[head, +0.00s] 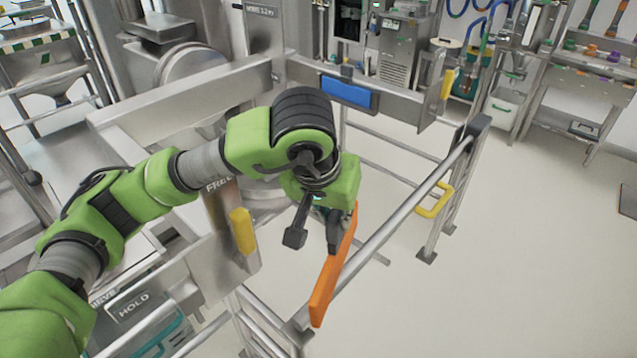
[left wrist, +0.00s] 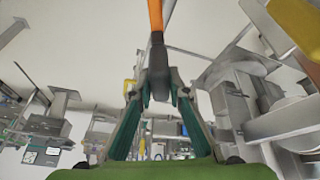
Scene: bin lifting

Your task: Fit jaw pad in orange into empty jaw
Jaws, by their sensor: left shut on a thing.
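The orange jaw pad (head: 332,270) is a flat, long plate. It hangs tilted in the middle of the head view, in front of the steel rail. My left gripper (head: 318,236) is shut on its dark grip part, which shows between the fingers (left wrist: 158,85) in the left wrist view. There the orange pad (left wrist: 155,14) shows edge-on at the top. A blue pad (head: 347,91) sits on the rear steel arm of the lifter. A bare steel arm (head: 185,285) at the near side carries no pad that I can see. My right gripper is out of view.
A steel guard rail (head: 400,205) with a yellow handle (head: 435,203) stands just right of the pad. A yellow handle (head: 242,231) is left of my gripper. The floor (head: 500,260) at the right is clear. Shelves (head: 590,95) stand at the back right.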

